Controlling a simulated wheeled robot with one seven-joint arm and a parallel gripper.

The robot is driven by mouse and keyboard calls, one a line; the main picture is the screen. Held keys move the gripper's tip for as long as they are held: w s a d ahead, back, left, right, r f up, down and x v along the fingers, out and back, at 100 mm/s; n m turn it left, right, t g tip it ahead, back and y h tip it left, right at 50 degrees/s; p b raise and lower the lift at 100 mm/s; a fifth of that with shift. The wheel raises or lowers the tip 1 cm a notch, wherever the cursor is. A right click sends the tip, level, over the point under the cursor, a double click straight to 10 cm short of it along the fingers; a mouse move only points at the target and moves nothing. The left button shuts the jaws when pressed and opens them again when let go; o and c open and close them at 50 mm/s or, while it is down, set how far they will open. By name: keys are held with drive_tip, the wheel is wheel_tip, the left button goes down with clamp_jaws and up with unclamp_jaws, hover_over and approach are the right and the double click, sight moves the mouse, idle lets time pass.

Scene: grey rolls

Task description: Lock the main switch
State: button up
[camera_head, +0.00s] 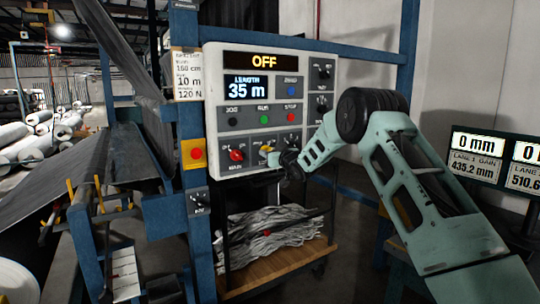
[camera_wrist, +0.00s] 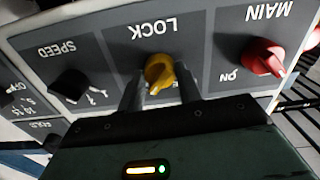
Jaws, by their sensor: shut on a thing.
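The white control panel (camera_head: 215,110) has a red MAIN switch (camera_head: 237,155) at its lower left and a yellow LOCK knob (camera_head: 265,149) just right of it. In the wrist view the labels are upside down, with the red MAIN switch (camera_wrist: 263,58) at the right and the yellow LOCK knob (camera_wrist: 159,72) in the middle. My gripper (camera_head: 272,156) is at the LOCK knob, with its two fingers (camera_wrist: 159,88) on either side of it, shut on it. In the head view my gripper partly hides the area around the knob.
A black SPEED knob (camera_wrist: 72,84) sits beside LOCK. The display (camera_head: 262,61) reads OFF, and the length screen (camera_head: 246,88) shows 35 m. Below the panel stands a cart (camera_head: 285,262) with grey material. A red button on a yellow box (camera_head: 194,154) is on the blue post.

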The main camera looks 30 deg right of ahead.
drive_tip(key=shift+f+m, duration=0.1)
drive_tip(key=shift+m, duration=0.4)
drive_tip(key=o, duration=1)
drive_tip(key=shift+s, duration=0.15)
drive_tip(key=s+b, duration=0.1)
drive_tip(key=s, duration=0.4)
drive_tip(key=s+b, duration=0.2)
drive_tip(key=s, duration=0.4)
drive_tip(key=s+b, duration=0.1)
drive_tip(key=s, duration=0.5)
drive_tip(key=shift+s+d+b, duration=0.1)
drive_tip(key=shift+d+b, duration=0.25)
drive_tip(key=shift+b, duration=0.05)
